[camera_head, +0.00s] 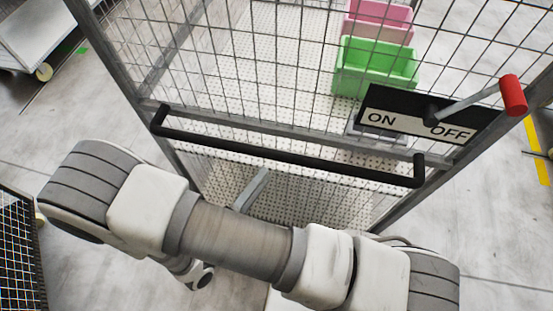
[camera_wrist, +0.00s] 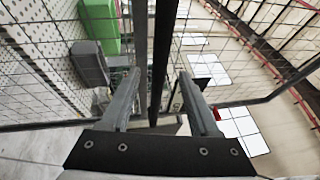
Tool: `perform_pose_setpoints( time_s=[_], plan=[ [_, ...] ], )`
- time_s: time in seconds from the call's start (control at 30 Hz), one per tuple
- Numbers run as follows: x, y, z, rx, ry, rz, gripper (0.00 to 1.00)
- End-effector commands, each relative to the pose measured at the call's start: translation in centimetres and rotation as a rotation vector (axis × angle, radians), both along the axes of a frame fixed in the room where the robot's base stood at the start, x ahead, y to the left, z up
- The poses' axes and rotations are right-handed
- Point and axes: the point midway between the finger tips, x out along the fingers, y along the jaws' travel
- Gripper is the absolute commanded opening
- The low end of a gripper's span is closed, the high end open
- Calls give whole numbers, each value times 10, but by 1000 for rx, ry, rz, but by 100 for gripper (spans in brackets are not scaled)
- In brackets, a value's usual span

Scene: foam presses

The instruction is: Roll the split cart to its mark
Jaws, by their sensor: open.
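The split cart is a wire-mesh cage cart (camera_head: 290,132) filling the upper middle of the head view, with a perforated white floor. A black push handle (camera_head: 290,160) runs across its near side. My gripper (camera_wrist: 157,77) is open in the wrist view, fingers apart. A dark bar (camera_wrist: 163,35) passes between the fingers in the picture, apparently the handle; I cannot tell whether they touch it. In the head view my arm crosses in front of the cart's lower part and the gripper is not clearly seen. I cannot make out the cart's mark.
An ON/OFF plate (camera_head: 382,118) with a red-knobbed lever (camera_head: 513,95) is at the handle's right end. A green bin (camera_head: 372,70) and pink bin (camera_head: 378,22) are at the cart. Another cart (camera_head: 40,35) stands upper left. A yellow floor line (camera_head: 537,150) lies right.

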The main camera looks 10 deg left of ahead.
Motion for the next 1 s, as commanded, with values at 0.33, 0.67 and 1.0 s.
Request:
perform_pose_setpoints(
  time_s=[0.33, 0.67, 1.0],
  plan=[
    [-53, 25, -12, 0, 1, 0, 62],
    [-60, 27, -12, -2, 1, -1, 62],
    [-60, 27, -12, -2, 1, -1, 62]
  ],
)
